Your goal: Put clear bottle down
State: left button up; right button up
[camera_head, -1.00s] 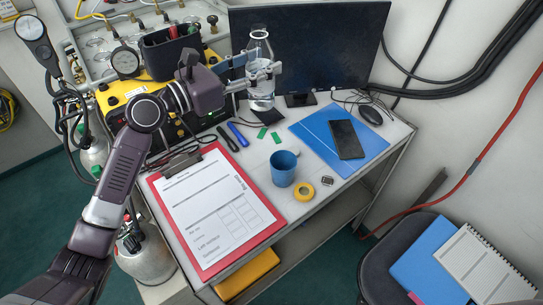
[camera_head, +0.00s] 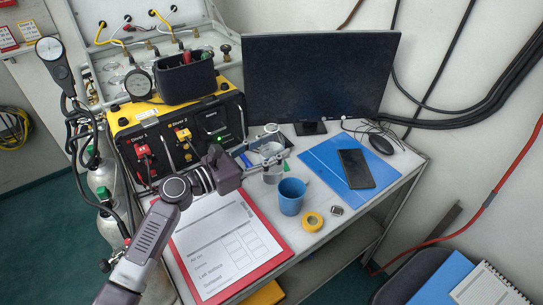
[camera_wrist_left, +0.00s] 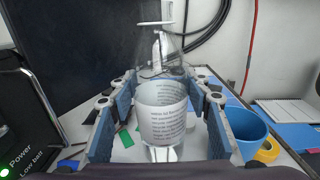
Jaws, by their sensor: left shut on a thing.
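My left gripper (camera_head: 274,143) is shut on the clear bottle (camera_head: 272,174), with a finger on either side of it. The bottle is low over the white tabletop, just behind the blue cup (camera_head: 291,196). I cannot tell whether its base touches the table. In the left wrist view the bottle (camera_wrist_left: 163,118) is see-through, roughly upright between the blue-grey fingers, with small print on its body and a narrowing top. My right gripper is not in view.
A red clipboard (camera_head: 275,263) lies in front. Yellow tape (camera_head: 312,222), a blue folder (camera_head: 325,165) with a black phone (camera_head: 355,169), and a mouse (camera_head: 381,144) lie to the right. A monitor (camera_head: 315,75) and a yellow-black air panel (camera_head: 130,120) stand behind.

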pick_arm(q)
notch_tip(320, 180, down, 2)
jog(key=shift+f, duration=0.1)
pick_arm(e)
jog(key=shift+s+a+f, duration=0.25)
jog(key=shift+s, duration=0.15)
pick_arm(q)
jog(key=shift+f, duration=0.1)
jog(key=shift+f, duration=0.15)
jog(key=o, duration=1.3)
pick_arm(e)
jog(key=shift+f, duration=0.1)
